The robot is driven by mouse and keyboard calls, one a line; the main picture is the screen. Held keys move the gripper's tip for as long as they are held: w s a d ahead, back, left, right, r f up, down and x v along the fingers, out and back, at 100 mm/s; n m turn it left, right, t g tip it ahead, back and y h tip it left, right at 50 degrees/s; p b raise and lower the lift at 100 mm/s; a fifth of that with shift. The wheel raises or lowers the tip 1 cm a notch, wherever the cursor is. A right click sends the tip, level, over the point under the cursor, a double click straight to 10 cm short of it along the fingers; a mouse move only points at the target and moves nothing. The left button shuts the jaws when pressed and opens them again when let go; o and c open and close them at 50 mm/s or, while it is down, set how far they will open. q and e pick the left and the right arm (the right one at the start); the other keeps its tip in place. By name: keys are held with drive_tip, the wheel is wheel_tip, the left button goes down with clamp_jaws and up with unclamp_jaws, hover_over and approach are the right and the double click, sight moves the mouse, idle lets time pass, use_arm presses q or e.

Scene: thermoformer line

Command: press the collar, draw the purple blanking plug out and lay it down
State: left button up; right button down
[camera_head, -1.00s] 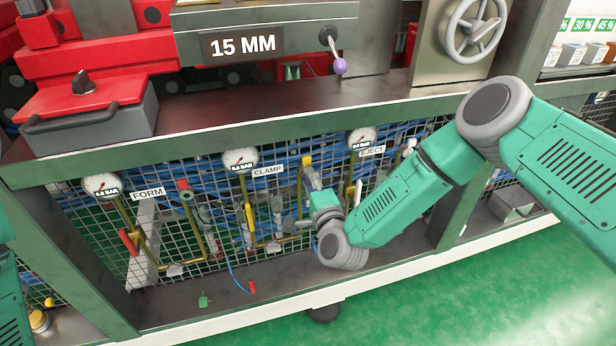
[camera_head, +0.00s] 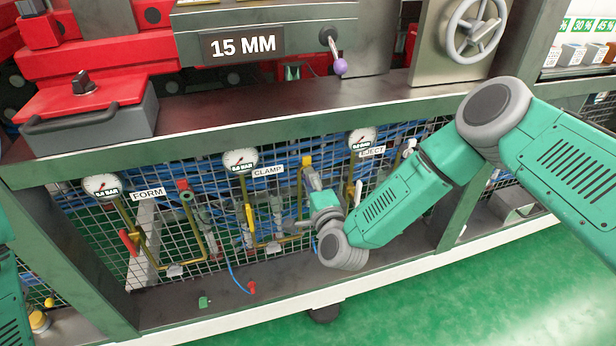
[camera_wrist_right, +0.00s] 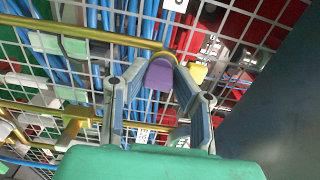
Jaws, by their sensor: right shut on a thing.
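The purple blanking plug (camera_wrist_right: 158,76) shows in the right wrist view between the fingers of my right gripper (camera_wrist_right: 160,82), which is shut on it. A brass-coloured collar (camera_wrist_right: 164,56) sits right at the far end of the plug, at the end of a brass pipe. I cannot tell whether the collar is pressed in. In the head view, my right gripper (camera_head: 312,180) reaches up to the fittings between the CLAMP and EJECT gauges and hides the plug. Only teal parts of my left arm show at the left edge; its gripper is out of view.
Wire mesh with blue hoses lies behind the fittings. The CLAMP gauge (camera_head: 240,161) and EJECT gauge (camera_head: 362,139) flank my gripper. A yellow tag-like part (camera_wrist_right: 197,73) is close beside the right finger. The lower ledge (camera_head: 230,295) holds a red-ended blue hose and a small green piece.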

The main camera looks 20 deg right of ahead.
drive_tip(key=shift+s, duration=0.15)
drive_tip(key=shift+s+d+p, duration=0.1)
drive_tip(key=shift+s+p, duration=1.05)
drive_tip(key=shift+s, duration=1.3)
